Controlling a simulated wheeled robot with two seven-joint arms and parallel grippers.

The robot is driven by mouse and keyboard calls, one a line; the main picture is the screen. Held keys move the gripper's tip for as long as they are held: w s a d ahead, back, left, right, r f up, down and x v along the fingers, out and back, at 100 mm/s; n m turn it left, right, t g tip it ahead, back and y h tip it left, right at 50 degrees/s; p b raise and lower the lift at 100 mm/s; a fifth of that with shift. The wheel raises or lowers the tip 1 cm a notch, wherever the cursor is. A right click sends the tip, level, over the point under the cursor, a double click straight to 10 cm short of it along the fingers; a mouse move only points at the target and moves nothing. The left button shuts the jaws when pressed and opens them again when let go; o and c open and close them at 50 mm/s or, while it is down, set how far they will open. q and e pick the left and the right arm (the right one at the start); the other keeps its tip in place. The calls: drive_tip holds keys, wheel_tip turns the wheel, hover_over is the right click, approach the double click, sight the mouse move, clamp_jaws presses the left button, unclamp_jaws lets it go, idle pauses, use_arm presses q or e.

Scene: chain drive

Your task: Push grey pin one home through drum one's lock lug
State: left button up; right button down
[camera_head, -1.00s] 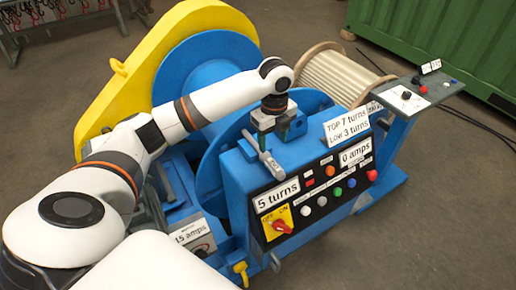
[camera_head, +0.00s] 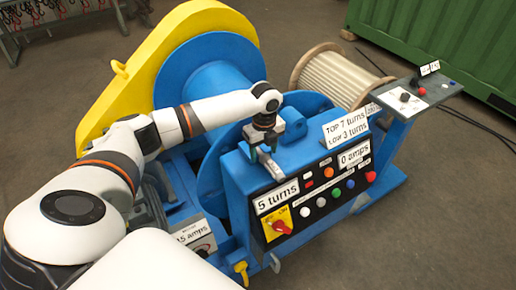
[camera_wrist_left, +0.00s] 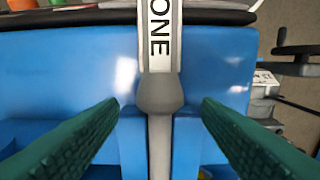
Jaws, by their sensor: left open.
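The grey pin one (camera_wrist_left: 160,95) shows in the left wrist view as a grey shaft with a thicker collar and a white label reading ONE. It lies across a blue surface, its lower part between two blue blocks. My left gripper (camera_wrist_left: 160,108) is open, with a green finger on either side of the pin, apart from it. In the head view the left gripper (camera_head: 264,143) is over the top of the blue control housing, with the pin's pale end (camera_head: 270,164) just in front. The lock lug and the pin's far end are hidden or too small to make out.
The blue housing's front panel (camera_head: 314,189) carries buttons, a red switch and signs. Blue drum flanges (camera_head: 215,165) stand behind it, with a yellow guard (camera_head: 110,92) at the left. A pale ribbed drum (camera_head: 337,78) and a control stand (camera_head: 418,92) are at the right.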

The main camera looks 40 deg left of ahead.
use_arm(q)
drive_tip(key=shift+f, duration=0.8)
clamp_jaws()
drive_tip(key=shift+r, duration=0.1)
